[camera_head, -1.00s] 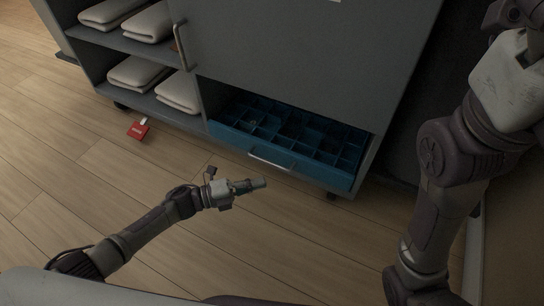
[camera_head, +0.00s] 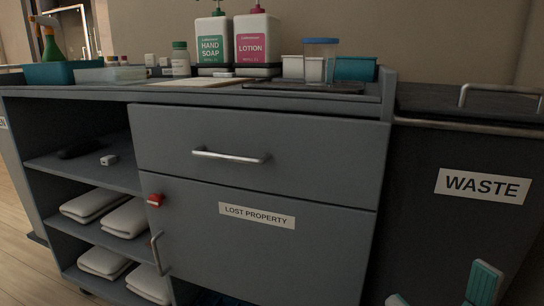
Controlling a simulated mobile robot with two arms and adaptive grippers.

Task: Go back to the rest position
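My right gripper (camera_head: 440,292) shows only at the bottom right edge, in front of the waste bin. Its two teal-padded fingertips are spread well apart with nothing seen between them. The rest of that gripper and its arm are cut off by the frame. My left gripper and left arm are out of view.
A grey cabinet (camera_head: 257,150) has a shut drawer and a "LOST PROPERTY" panel (camera_head: 257,216). A bit of blue drawer (camera_head: 215,298) shows at the bottom edge. Folded towels (camera_head: 95,204) lie on shelves. Hand soap (camera_head: 212,46) and lotion (camera_head: 251,46) stand on top. The waste bin (camera_head: 465,190) is right.

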